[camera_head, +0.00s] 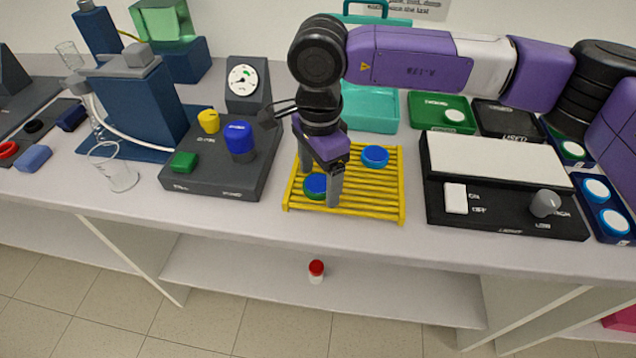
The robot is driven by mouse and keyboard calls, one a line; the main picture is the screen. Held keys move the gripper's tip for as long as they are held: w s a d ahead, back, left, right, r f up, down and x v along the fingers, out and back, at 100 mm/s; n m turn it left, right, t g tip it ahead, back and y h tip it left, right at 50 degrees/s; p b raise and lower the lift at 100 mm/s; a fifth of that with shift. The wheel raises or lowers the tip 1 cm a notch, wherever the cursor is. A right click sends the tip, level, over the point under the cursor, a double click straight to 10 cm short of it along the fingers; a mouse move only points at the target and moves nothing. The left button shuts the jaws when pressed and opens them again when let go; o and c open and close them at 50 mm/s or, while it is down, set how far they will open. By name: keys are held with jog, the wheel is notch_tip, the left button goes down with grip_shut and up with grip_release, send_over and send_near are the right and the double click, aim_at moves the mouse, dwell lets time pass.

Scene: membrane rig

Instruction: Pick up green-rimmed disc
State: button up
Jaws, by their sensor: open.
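The green-rimmed disc (313,186), with a blue face, lies on the left part of a yellow slatted rack (401,205). My gripper (322,184) points down at it from above and is open. I cannot tell whether the fingers touch the disc. A second disc (375,155), blue on top, lies farther back right on the rack, apart from my gripper.
A dark valve box (215,185) with coloured knobs stands left of the rack. A black light box (505,215) is to the right. Green (428,108), dark and teal (370,110) trays sit behind. The bench's front edge is just before the rack.

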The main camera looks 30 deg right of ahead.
jog(key=c, duration=1.4)
jog(key=shift+c, duration=0.2)
jog(key=shift+r, duration=0.1)
